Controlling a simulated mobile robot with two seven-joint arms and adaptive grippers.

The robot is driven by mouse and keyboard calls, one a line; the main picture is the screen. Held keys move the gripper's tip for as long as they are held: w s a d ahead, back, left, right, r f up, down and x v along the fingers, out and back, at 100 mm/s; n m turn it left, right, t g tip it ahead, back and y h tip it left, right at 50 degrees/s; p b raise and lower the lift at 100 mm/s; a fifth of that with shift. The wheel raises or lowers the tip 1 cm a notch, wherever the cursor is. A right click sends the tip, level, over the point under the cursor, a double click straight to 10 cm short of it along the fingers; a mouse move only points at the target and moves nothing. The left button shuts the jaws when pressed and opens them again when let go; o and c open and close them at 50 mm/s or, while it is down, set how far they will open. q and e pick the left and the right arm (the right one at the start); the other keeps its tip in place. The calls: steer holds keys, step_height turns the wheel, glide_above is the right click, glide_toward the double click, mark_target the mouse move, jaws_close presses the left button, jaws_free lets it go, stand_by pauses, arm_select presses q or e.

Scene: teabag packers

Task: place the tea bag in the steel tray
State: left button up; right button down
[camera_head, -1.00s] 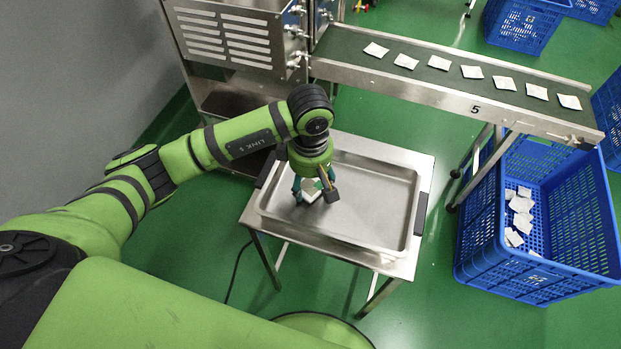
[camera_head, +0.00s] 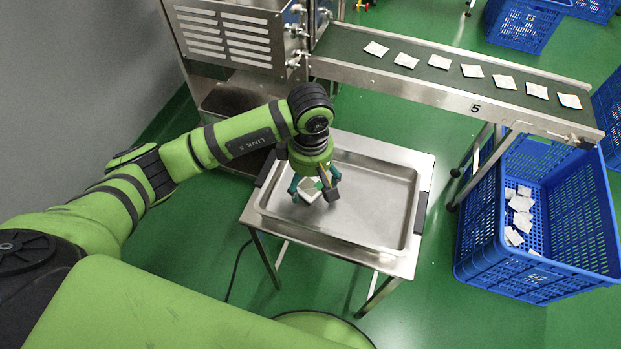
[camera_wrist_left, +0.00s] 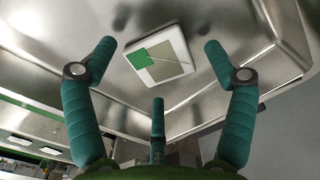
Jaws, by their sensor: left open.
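The tea bag (camera_head: 309,190) is a white square packet with a green patch. It lies in the left part of the steel tray (camera_head: 385,215), which sits on a small steel table. In the left wrist view the tea bag (camera_wrist_left: 160,54) is between and beyond the spread fingers, apart from them, on the bare metal of the tray (camera_wrist_left: 215,30). My left gripper (camera_head: 315,188) is over the tea bag, with its teal fingers open. Part of the tea bag is hidden behind a finger in the head view. My right gripper is not in view.
A conveyor (camera_head: 440,78) with several tea bags runs behind the tray. A blue crate (camera_head: 490,255) holding several packets stands on the floor at right. A steel machine (camera_head: 228,35) stands behind my left arm. The right side of the tray is empty.

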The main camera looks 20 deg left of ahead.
mark_target(311, 187)
arm_select(q)
step_height(311, 187, up, 12)
steer(key=b, duration=0.1)
steer(key=shift+f, duration=0.2)
steer(key=shift+d, duration=0.1)
